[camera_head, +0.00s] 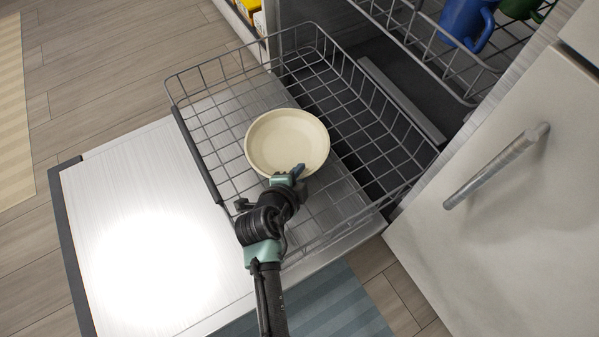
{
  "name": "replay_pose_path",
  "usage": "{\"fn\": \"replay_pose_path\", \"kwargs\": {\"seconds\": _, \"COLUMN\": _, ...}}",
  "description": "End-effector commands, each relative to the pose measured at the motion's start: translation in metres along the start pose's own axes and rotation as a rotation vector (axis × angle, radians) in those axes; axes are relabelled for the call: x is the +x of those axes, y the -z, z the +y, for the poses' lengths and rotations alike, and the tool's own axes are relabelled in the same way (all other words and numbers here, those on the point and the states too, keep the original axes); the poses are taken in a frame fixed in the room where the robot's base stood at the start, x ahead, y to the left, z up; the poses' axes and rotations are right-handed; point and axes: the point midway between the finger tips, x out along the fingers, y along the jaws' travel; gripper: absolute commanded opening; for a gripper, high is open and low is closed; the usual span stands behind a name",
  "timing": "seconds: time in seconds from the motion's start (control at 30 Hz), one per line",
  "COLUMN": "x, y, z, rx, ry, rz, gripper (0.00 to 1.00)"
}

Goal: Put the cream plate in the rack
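The cream plate (284,141) is round with a raised rim and appears over the middle of the lower wire rack (218,142). My gripper (290,176) is at the plate's near rim, and its fingertips overlap that rim in the picture. The fingers look close together around the rim, but the far finger and the plate's underside are hidden. I cannot tell whether the plate rests on the wires or is held just above them. The rack is pulled out over the open dishwasher door (130,190).
An upper rack (425,45) holds a blue mug (464,22) and a green mug (519,8). A cabinet with a bar handle (497,167) stands at the right. The lower rack has bare wires around the plate. A blue mat (335,305) lies on the floor.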

Motion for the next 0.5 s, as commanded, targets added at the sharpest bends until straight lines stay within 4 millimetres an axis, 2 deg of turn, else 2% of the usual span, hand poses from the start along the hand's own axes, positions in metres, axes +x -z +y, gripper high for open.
{"fn": "replay_pose_path", "kwargs": {"seconds": 0.17, "x": -0.016, "y": 0.001, "z": -0.002, "rx": -0.002, "ry": 0.0, "rz": 0.0, "gripper": 0.2}}
{"fn": "replay_pose_path", "kwargs": {"seconds": 0.5, "x": -0.088, "y": 0.002, "z": -0.003, "rx": -0.002, "ry": -0.001, "rz": 0.0, "gripper": 0.2}}
